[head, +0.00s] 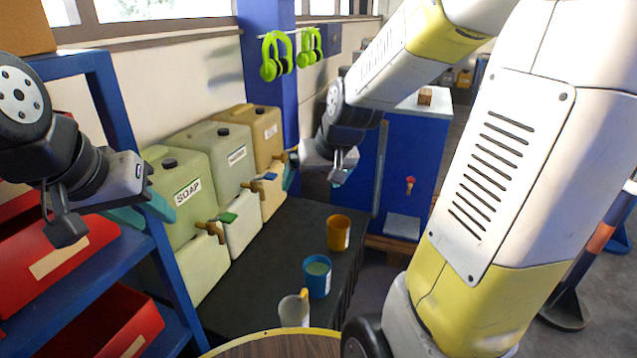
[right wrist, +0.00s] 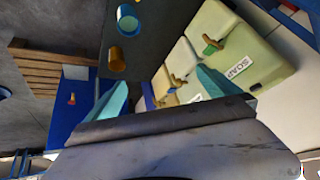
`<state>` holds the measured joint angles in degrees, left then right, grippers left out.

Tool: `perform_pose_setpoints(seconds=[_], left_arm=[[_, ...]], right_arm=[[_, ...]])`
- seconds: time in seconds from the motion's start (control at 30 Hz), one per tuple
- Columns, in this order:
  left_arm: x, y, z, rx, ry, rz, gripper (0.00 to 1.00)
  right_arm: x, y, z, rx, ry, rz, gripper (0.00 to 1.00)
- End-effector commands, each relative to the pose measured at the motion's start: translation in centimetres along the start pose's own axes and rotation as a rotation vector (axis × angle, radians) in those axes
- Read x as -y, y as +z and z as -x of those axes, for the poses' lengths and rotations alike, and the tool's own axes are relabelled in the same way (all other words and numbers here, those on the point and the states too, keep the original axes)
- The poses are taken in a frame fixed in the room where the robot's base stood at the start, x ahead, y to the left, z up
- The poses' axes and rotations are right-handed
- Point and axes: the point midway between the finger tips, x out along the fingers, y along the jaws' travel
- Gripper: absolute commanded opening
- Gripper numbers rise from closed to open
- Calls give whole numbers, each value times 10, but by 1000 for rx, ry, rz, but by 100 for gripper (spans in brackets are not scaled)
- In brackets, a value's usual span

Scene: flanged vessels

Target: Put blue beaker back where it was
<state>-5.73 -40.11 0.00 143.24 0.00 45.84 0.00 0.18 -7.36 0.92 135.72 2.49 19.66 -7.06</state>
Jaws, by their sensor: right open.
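The blue beaker (head: 317,278) stands upright on the dark bench (head: 280,240), with something pale green inside. It also shows near the top of the right wrist view (right wrist: 127,22). An orange beaker (head: 340,233) stands behind it and a pale, see-through beaker (head: 293,311) in front. My right gripper (head: 318,178) is above the far end of the bench, apart from the beakers. Its teal fingers are spread and empty in the right wrist view (right wrist: 162,95). My left gripper (head: 145,210) is by the blue shelf at the left; its finger gap is unclear.
Several tapped containers stand along the wall behind the bench, including a green SOAP one (head: 182,190). A blue shelf with red bins (head: 50,255) is at the left. A round wooden surface (head: 275,346) is at the front, and a blue cabinet (head: 415,165) stands beyond the bench.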

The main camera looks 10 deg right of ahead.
Motion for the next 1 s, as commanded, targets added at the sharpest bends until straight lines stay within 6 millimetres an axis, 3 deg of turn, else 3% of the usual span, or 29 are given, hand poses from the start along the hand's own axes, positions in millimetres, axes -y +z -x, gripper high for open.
perform_pose_setpoints(seconds=[0.03, 0.2, 0.4, 0.57, 1.0], left_arm=[[0, 0, 0, 0, 0, 0, 36], [0, 0, 0, 0, 0, 0, 36], [0, 0, 0, 0, 0, 0, 36], [0, 0, 0, 0, 0, 0, 36], [0, 0, 0, 0, 0, 0, 36]], right_arm=[[7, 7, 29, -12, -6, 3, 100], [21, 48, 98, -3, -23, -1, 100], [27, 88, 140, 9, -31, -6, 100], [28, 100, 149, 17, -33, -9, 100], [28, 100, 149, 17, -33, -9, 100]])
